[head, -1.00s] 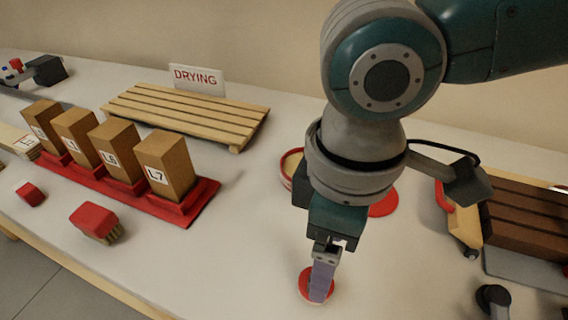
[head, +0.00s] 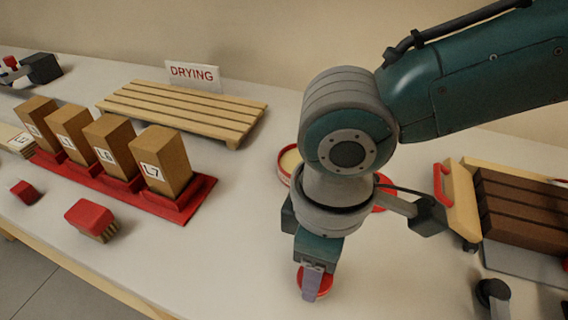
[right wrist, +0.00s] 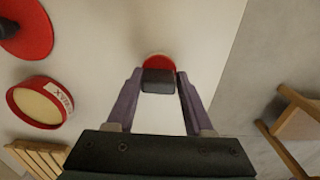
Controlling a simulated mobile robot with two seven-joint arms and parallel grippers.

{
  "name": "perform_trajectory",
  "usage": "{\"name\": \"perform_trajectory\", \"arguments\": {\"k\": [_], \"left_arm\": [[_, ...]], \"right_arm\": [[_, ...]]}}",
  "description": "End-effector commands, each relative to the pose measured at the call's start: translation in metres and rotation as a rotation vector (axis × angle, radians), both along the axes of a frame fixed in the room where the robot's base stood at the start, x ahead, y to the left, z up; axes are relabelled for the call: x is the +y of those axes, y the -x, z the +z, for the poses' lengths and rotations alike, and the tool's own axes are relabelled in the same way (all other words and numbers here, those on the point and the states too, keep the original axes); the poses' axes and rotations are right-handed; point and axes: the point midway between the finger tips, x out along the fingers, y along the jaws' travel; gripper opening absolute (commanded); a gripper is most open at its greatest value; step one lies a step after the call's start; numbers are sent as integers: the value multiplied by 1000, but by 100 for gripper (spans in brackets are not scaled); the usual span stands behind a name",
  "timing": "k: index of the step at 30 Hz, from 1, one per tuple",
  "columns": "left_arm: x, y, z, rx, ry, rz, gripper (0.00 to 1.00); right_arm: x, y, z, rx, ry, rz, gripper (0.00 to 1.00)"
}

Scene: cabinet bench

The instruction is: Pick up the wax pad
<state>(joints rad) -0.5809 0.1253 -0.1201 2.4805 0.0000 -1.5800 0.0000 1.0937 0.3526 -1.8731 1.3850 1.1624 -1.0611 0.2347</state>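The wax pad is a red round disc with a dark block handle on top (right wrist: 158,82). It lies on the bench at the front middle in the head view (head: 322,284), partly hidden by my right gripper. My right gripper (head: 312,298) points down at it. In the right wrist view, the two purple fingers (right wrist: 159,78) stand on either side of the dark handle, very close to it. I cannot tell whether they press on it. My left gripper is not in view.
A red wax tin (right wrist: 38,104) and a red lid with a dark knob (right wrist: 30,35) lie beside the pad. A slatted drying rack (head: 180,108), boxes on a red stand (head: 190,205) and a red brush (head: 90,216) are to the left. A brown slatted crate (head: 520,215) stands right.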

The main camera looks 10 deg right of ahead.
Motion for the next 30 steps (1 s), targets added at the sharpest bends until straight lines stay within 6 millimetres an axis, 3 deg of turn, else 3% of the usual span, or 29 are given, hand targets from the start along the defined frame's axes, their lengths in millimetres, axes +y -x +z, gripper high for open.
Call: {"name": "perform_trajectory", "arguments": {"k": [2, 12, 23, 30], "left_arm": [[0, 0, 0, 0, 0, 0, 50], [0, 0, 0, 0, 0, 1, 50], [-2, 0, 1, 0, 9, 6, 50], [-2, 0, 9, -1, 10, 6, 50]], "right_arm": [[0, 0, 0, -1, 1, 0, 38], [0, 0, 0, -1, 1, 0, 0], [0, 0, 3, 0, 0, 0, 0], [0, -1, 34, -3, -2, 0, 0]]}}
